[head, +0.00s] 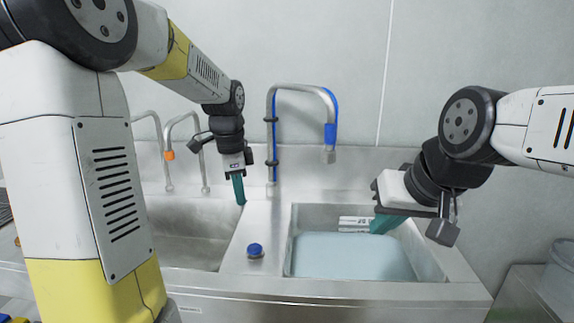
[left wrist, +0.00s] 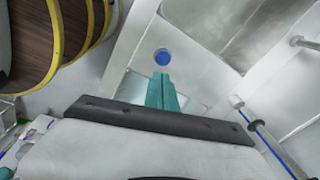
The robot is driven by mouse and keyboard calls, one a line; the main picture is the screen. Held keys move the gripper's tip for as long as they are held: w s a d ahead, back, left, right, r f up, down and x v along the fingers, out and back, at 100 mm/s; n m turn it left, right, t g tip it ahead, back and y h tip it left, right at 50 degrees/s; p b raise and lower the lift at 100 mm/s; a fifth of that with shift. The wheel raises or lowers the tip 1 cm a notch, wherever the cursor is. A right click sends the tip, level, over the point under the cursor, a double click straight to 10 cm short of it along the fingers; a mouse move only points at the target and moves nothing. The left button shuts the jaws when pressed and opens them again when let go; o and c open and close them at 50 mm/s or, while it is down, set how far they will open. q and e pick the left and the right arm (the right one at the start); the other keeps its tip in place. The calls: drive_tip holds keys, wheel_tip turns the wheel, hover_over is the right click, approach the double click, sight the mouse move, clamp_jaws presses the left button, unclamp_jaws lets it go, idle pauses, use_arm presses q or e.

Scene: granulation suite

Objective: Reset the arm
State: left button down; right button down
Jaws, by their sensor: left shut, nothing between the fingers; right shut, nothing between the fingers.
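My left gripper (head: 239,190) is shut and empty, its teal fingers pointing down over the steel divider between two sink basins. In the left wrist view its closed teal fingers (left wrist: 162,92) show with nothing between them. My right gripper (head: 382,224) is shut and empty, its teal fingers pointing down and left over the right basin (head: 440,262). That basin holds pale blue liquid (head: 350,258). A white object with dark markings (head: 355,223) shows at the basin's back, beside the right fingers.
A blue knob (head: 255,250) sits on the divider in front of my left gripper, also in the left wrist view (left wrist: 162,57). A tall blue-marked faucet (head: 272,130) rises between the arms. The left basin (head: 185,225) looks empty. A grey container (head: 558,275) stands at far right.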

use_arm(q)
drive_tip(key=s+r+n+t, duration=0.2)
drive_tip(key=s+n, duration=0.5)
drive_tip(key=s, duration=0.2)
drive_tip(key=s+r+n+t+h, duration=0.1)
drive_tip(key=s+r+n+t, duration=0.1)
drive_tip(key=s+n, duration=0.5)
drive_tip(key=s+r, duration=0.1)
drive_tip(key=s, duration=0.2)
drive_tip(key=shift+s+d+r+t+h, duration=0.25)
drive_tip(key=shift+d+r+t+h, duration=0.05)
drive_tip(key=shift+d+r+t, duration=0.1)
drive_tip(key=shift+a, duration=0.1)
